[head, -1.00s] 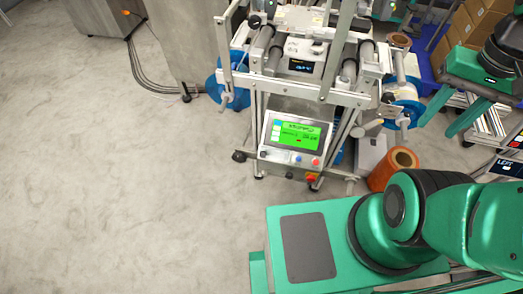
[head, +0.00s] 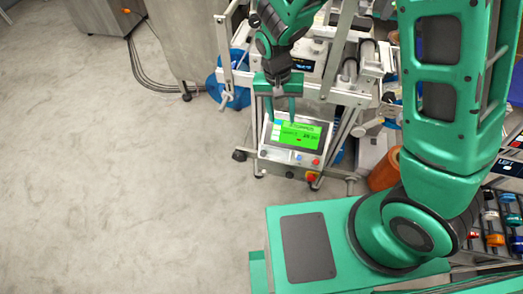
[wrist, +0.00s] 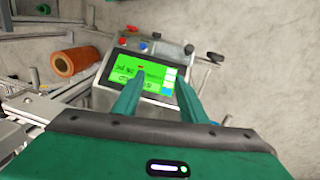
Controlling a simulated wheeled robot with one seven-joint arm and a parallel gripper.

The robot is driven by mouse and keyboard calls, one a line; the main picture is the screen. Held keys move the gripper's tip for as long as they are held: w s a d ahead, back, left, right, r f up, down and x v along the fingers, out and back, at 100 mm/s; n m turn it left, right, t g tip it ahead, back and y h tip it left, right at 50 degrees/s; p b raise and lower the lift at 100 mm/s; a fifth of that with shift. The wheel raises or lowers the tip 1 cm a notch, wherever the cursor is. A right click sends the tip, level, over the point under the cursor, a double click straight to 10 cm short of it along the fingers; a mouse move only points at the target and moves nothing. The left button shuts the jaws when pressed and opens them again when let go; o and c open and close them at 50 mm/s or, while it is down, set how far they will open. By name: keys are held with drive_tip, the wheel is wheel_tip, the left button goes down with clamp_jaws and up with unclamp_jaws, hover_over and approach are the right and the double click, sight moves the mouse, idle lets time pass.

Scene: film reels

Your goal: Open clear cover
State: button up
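The machine (head: 340,95) stands at the top middle of the head view, its two pale upright bars (head: 346,40) and a lower crossbar (head: 243,78) forming a frame at its front. A clear cover may sit in this frame, but I cannot make out its sheet. My gripper (head: 281,112) points down in front of the machine, above the tilted control panel with a green screen (head: 300,134). In the wrist view my gripper (wrist: 160,78) is open with nothing between its fingers, the panel (wrist: 141,72) lying beyond them. My arm hides part of the machine's top.
A blue reel disc (head: 214,90) is at the machine's left side. A metal cabinet (head: 185,50) stands to the left. The floor at left is clear.

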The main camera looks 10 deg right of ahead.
hover_over(263, 154)
drive_tip(key=a, duration=0.2)
wheel_tip(263, 154, down, 6)
drive_tip(key=shift+n, duration=0.3)
drive_tip(key=f, duration=0.3)
drive_tip(key=d+f, duration=0.1)
drive_tip(key=f, duration=0.7)
drive_tip(key=shift+d+f, duration=0.1)
drive_tip(key=shift+d, duration=0.25)
drive_tip(key=shift+c, duration=0.6)
